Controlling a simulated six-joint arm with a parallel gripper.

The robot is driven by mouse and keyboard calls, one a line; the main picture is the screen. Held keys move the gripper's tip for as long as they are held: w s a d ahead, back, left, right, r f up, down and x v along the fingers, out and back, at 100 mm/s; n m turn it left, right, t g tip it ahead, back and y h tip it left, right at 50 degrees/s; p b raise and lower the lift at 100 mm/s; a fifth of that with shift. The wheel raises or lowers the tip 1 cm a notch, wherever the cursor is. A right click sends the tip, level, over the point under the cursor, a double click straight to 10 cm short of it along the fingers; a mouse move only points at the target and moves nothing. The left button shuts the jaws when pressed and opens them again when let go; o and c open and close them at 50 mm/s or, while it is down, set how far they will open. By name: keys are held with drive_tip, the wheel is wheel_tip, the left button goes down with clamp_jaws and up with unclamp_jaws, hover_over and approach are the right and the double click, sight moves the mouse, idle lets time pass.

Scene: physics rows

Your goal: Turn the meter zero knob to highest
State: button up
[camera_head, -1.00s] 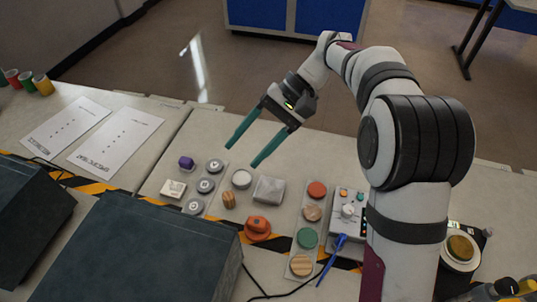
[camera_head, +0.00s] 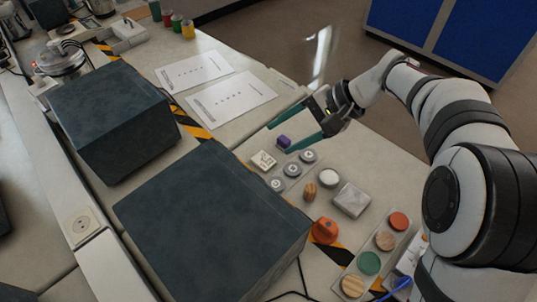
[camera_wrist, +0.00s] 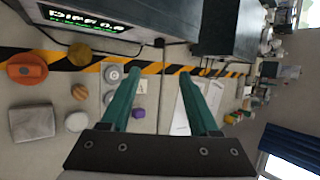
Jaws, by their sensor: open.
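The meter is a dark box with a lit display reading about "Diff 0.0" (camera_wrist: 88,17) in the wrist view. A tan round knob (camera_wrist: 80,53) shows just in front of it. It may be the zero knob, but its label and pointer cannot be read. In the head view the dark box (camera_head: 215,225) is seen from behind and the knob is hidden. My gripper (camera_head: 278,140) is open and empty, above the purple cube (camera_head: 283,141). In the wrist view its green fingers (camera_wrist: 160,72) are spread apart, to the right of the tan knob.
An orange knob (camera_head: 325,231), a wooden piece (camera_head: 310,192), a white disc (camera_head: 329,178) and a silver block (camera_head: 351,200) stand near the box. Grey buttons (camera_head: 292,170) lie left of them. A strip of coloured discs (camera_head: 369,263) is at right. A second dark box (camera_head: 110,120) stands left.

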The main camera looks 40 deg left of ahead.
drive_tip(key=x, duration=1.4)
drive_tip(key=shift+s+f, duration=0.2)
drive_tip(key=shift+f, duration=0.15)
clamp_jaws()
